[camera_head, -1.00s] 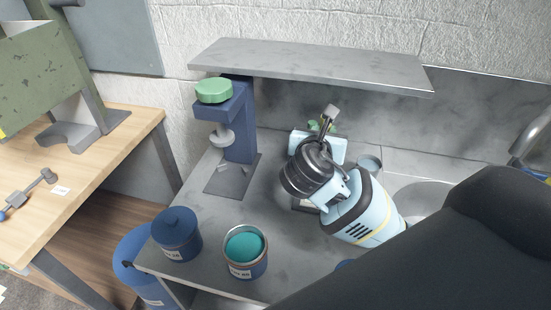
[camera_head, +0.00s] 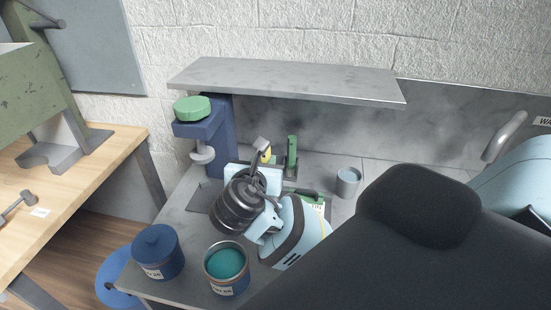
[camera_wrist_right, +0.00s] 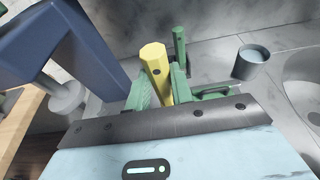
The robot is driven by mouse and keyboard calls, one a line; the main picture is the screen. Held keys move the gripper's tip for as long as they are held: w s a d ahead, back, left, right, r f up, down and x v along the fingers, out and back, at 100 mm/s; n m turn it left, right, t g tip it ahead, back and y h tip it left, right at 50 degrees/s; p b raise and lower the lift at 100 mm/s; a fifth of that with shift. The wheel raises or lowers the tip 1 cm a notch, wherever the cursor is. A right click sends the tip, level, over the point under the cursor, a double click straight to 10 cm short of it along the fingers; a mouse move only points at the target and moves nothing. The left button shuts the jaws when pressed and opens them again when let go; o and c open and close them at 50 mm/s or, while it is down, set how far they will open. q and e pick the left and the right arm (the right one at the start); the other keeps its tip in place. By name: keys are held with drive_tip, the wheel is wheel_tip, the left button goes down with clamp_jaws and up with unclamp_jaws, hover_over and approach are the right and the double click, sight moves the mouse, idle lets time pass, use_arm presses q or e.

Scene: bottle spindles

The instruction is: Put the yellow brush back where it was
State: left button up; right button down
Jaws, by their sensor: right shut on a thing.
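The yellow brush (camera_wrist_right: 156,62) shows as a yellow faceted handle standing up between the green fingers of my right gripper (camera_wrist_right: 161,86) in the right wrist view. My right gripper is shut on it. In the head view only a small yellow piece of the brush (camera_head: 266,156) shows beside my wrist; its lower part is hidden. A green upright handle (camera_head: 292,150) stands just to the right of the gripper, apart from the yellow brush. It also shows behind the fingers in the right wrist view (camera_wrist_right: 179,45). My left gripper is not in view.
A grey cup (camera_head: 348,182) stands right of the green handle. A blue stand (camera_head: 222,135) with a green disc (camera_head: 193,108) is to the left, under a grey shelf (camera_head: 290,80).

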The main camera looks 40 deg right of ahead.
drive_tip(key=w+d, duration=1)
drive_tip(key=d, duration=0.2)
drive_tip(key=shift+s+d+f, duration=0.1)
drive_tip(key=shift+f, duration=1.65)
drive_tip(key=shift+s+d+f, duration=0.1)
drive_tip(key=shift+f, duration=1.65)
drive_tip(key=shift+f, duration=0.1)
drive_tip(key=c, duration=1.5)
unclamp_jaws()
drive_tip(key=shift+a, duration=0.15)
drive_tip(key=v, duration=1.2)
drive_tip(key=shift+w, duration=0.1)
